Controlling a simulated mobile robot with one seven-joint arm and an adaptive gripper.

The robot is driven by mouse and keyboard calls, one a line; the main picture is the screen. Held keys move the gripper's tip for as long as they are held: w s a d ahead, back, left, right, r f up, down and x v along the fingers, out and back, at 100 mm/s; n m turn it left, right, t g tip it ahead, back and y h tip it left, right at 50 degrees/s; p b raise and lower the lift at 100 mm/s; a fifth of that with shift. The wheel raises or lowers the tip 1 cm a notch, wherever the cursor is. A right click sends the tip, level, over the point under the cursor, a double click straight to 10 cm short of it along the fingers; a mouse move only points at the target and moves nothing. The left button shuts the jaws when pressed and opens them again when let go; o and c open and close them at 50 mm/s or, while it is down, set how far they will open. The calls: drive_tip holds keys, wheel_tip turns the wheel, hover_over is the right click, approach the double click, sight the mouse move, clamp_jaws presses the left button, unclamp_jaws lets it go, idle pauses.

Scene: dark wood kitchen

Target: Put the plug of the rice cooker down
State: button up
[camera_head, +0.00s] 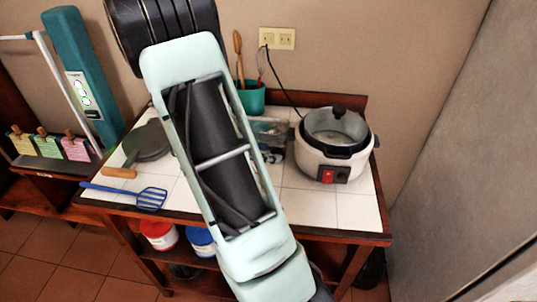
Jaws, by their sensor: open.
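The rice cooker (323,163) is white with a dark rim, a glass lid and a red switch on its front. It stands at the right of the white-tiled counter. Its black cord (279,82) runs up the wall to the cream double outlet (277,39). The cord's upper end meets the left socket, where the plug is too small to make out clearly. My pale green arm crosses the middle of the view and covers part of the counter. My gripper is not visible.
A teal utensil holder (251,97) stands at the back. A dark pan (147,143) and a blue spatula (151,197) lie at the left. A greyish object (273,134) is partly hidden behind my arm. Bare tiles (308,205) lie in front of the cooker.

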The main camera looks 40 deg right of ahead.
drive_tip(key=p+v, duration=0.1)
drive_tip(key=v, duration=1)
